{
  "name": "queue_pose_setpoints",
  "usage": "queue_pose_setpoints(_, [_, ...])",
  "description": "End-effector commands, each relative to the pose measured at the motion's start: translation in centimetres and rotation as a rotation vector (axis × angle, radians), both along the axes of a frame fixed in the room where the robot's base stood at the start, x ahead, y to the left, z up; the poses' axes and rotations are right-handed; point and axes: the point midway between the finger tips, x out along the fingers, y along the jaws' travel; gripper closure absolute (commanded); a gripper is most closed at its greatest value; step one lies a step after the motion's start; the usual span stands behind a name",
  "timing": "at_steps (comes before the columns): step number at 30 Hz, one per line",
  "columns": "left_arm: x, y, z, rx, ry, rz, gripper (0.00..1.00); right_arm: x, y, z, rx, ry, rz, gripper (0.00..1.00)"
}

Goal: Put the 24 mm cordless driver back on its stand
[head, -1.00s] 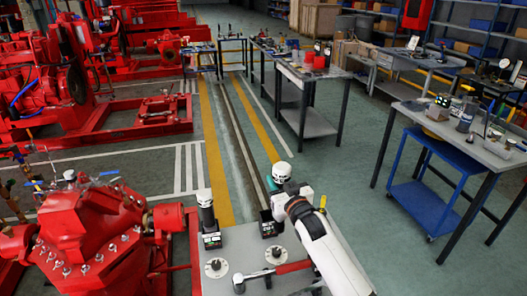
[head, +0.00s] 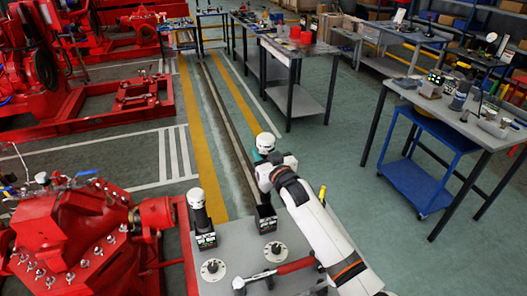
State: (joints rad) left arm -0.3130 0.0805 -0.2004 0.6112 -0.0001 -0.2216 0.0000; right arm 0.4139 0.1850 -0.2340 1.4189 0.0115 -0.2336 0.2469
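A white-topped cordless driver (head: 265,143) with a teal band is at the end of my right arm. My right gripper (head: 266,168) is around its body; the fingers and most of the body are hidden. A black stand (head: 266,221) with a small lit display is on the grey bench top below it. I cannot tell whether the driver's lower end touches this stand. A second white-topped driver (head: 197,198) is upright on another black stand (head: 205,240) to the left. Size markings are too small to read. My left gripper is not in view.
The grey bench top (head: 235,258) also holds two round discs (head: 213,269) (head: 276,250) and a red-handled tool (head: 285,270) near my arm. A red pump (head: 70,235) is close on the left. Open floor and other benches lie beyond.

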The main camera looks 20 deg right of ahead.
Motion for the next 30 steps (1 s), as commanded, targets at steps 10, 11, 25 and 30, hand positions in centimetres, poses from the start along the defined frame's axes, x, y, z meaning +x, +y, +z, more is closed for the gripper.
queue_pose_setpoints(10, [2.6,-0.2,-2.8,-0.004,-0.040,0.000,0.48,0.0,0.0,-3.8,0.002,-0.005,0.001,1.00])
queue_pose_setpoints(11, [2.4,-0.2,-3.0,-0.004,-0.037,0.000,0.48,0.0,0.0,-4.2,0.002,-0.004,0.000,1.00])
queue_pose_setpoints(25, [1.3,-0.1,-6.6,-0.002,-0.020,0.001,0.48,0.0,0.0,-9.0,0.002,-0.004,0.000,1.00])
queue_pose_setpoints(30, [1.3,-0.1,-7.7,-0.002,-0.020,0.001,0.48,0.0,0.0,-10.5,0.001,-0.006,0.001,1.00])
